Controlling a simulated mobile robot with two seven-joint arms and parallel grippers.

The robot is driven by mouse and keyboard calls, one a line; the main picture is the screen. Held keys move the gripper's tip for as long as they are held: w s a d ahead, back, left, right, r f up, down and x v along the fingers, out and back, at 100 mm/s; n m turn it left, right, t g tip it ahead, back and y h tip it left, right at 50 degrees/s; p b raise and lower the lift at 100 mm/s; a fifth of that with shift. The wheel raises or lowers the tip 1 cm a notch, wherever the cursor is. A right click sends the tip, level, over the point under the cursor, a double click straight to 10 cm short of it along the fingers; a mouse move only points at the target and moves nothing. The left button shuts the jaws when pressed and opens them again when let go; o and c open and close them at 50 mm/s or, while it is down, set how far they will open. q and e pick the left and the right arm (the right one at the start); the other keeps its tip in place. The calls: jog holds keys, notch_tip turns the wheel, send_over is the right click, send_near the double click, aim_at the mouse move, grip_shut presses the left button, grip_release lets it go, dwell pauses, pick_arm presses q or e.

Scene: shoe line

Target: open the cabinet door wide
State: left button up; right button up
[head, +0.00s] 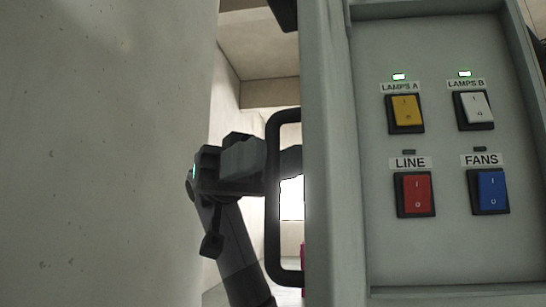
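The cabinet stands open on the right of the head view, and its switch panel (440,245) is in plain sight. The door (325,150) looks swung out and shows nearly edge-on as a grey upright strip left of the panel. A black loop handle (273,225) sticks out from the door's left side. My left gripper (268,163) is at the handle's upright bar, level with its upper half. A dark part also shows inside the loop. Whether the fingers are closed on the bar cannot be told. My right gripper is not in view.
The panel carries yellow (406,111), white (475,107), red (416,193) and blue (488,190) switches; green lights glow above the top two. A large grey concrete surface (100,150) fills the left side. A narrow gap between it and the door shows a bright room.

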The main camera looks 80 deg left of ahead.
pick_arm(q)
jog(key=v, duration=0.6)
jog(key=shift+a+f, duration=0.1)
jog(key=shift+a, duration=0.05)
dwell(0.4)
